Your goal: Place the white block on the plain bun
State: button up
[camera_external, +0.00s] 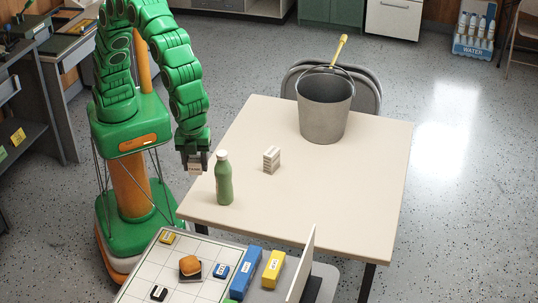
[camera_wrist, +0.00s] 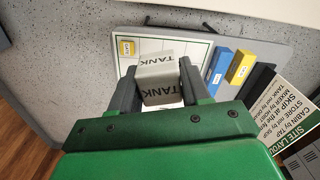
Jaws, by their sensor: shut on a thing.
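My gripper (camera_external: 195,168) hangs beside the left edge of the cream table, to the left of the green bottle. It is shut on a white block (camera_wrist: 157,80) with the word TANK on its faces; the block also shows small between the fingers in the external view (camera_external: 195,169). A brown bun (camera_external: 190,264) sits on the white gridded board (camera_external: 205,250) at the front, well below and apart from my gripper. I cannot make out its top in detail. In the wrist view the bun is not visible; the held block and fingers cover much of the board.
The green bottle (camera_external: 223,178), a small pale striped block (camera_external: 271,160) and a grey bucket (camera_external: 325,105) stand on the cream table (camera_external: 330,195). Small yellow (camera_external: 167,238) and blue (camera_external: 221,271) blocks lie on the board. Long blue (camera_external: 246,273) and yellow (camera_external: 273,269) blocks and an upright panel (camera_external: 301,265) stand to its right.

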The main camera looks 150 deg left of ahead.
jog(key=w+d+m, duration=0.1)
jog(key=d+m, duration=0.2)
jog(key=d, duration=0.7)
send_over(189, 260)
jog(key=f, duration=1.4)
jog(key=shift+s+f, duration=0.25)
jog(key=shift+w+f, duration=0.2)
jog(key=shift+f, duration=1.6)
jog(key=shift+f, duration=0.1)
jog(key=o, duration=1.1)
